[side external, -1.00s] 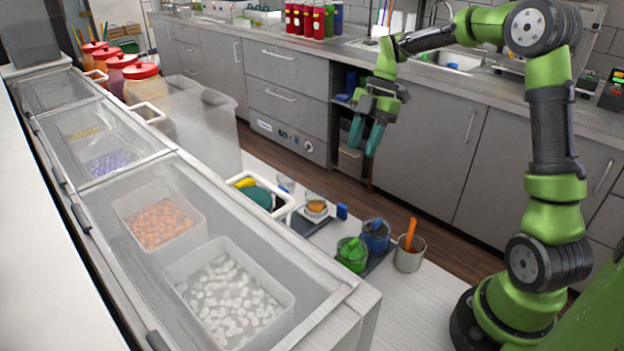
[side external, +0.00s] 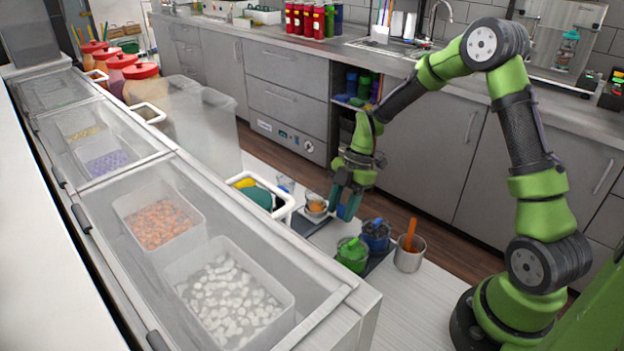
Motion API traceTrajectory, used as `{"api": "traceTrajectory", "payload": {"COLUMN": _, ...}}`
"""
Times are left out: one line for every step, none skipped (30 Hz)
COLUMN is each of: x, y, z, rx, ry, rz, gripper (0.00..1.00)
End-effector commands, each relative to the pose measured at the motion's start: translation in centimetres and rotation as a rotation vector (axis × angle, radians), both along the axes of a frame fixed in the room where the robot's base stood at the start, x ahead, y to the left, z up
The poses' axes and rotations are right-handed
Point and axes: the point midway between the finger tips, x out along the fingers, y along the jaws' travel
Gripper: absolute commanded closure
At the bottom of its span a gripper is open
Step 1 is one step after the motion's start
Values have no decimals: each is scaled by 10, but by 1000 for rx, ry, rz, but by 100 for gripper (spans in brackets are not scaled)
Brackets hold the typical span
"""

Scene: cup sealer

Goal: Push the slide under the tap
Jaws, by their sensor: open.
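The slide (side external: 316,217) looks like a small pale carriage on a dark base plate (side external: 303,228), on the light surface right of the glass-topped counter. A small cup with orange contents (side external: 316,206) stands on it. The blue block seen earlier at its right end is now largely hidden by my fingers. My gripper (side external: 343,206) points down with its teal fingers apart, at the right end of the slide. I cannot tell whether it touches the slide. No tap can be made out above the slide; a sink tap (side external: 437,17) stands on the back counter.
A green container (side external: 352,254), a blue container (side external: 376,236) and a metal cup with an orange handle (side external: 409,254) stand close in front of my gripper. A clear cup (side external: 286,184) and a white-rimmed bin (side external: 288,211) are to the left. Light surface lies free at front right.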

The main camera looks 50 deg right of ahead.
Motion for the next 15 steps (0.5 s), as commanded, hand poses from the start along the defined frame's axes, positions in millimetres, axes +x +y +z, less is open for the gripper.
{"api": "traceTrajectory", "payload": {"x": 0, "y": 0, "z": -1, "rx": 0, "ry": 0, "rz": 0, "gripper": 60}}
{"api": "traceTrajectory", "payload": {"x": 0, "y": 0, "z": -1, "rx": 0, "ry": 0, "rz": 0, "gripper": 60}}
{"api": "traceTrajectory", "payload": {"x": 0, "y": 0, "z": -1, "rx": -1, "ry": 0, "rz": 0, "gripper": 60}}
{"api": "traceTrajectory", "payload": {"x": 0, "y": 0, "z": -1, "rx": -1, "ry": 0, "rz": 0, "gripper": 60}}
{"api": "traceTrajectory", "payload": {"x": 0, "y": 0, "z": -1, "rx": -1, "ry": 0, "rz": 0, "gripper": 60}}
{"api": "traceTrajectory", "payload": {"x": 0, "y": 0, "z": -1, "rx": 0, "ry": 0, "rz": 0, "gripper": 60}}
{"api": "traceTrajectory", "payload": {"x": 0, "y": 0, "z": -1, "rx": 0, "ry": 0, "rz": 0, "gripper": 60}}
{"api": "traceTrajectory", "payload": {"x": 0, "y": 0, "z": -1, "rx": 0, "ry": 0, "rz": 0, "gripper": 61}}
{"api": "traceTrajectory", "payload": {"x": 0, "y": 0, "z": -1, "rx": 0, "ry": 0, "rz": 0, "gripper": 67}}
{"api": "traceTrajectory", "payload": {"x": 0, "y": 0, "z": -1, "rx": 0, "ry": 0, "rz": 0, "gripper": 72}}
{"api": "traceTrajectory", "payload": {"x": 0, "y": 0, "z": -1, "rx": 0, "ry": 0, "rz": 0, "gripper": 76}}
{"api": "traceTrajectory", "payload": {"x": 0, "y": 0, "z": -1, "rx": 0, "ry": 0, "rz": 0, "gripper": 83}}
{"api": "traceTrajectory", "payload": {"x": 0, "y": 0, "z": -1, "rx": 0, "ry": 0, "rz": 0, "gripper": 87}}
{"api": "traceTrajectory", "payload": {"x": 0, "y": 0, "z": -1, "rx": 0, "ry": 0, "rz": 0, "gripper": 92}}
{"api": "traceTrajectory", "payload": {"x": 0, "y": 0, "z": -1, "rx": 0, "ry": 0, "rz": 0, "gripper": 98}}
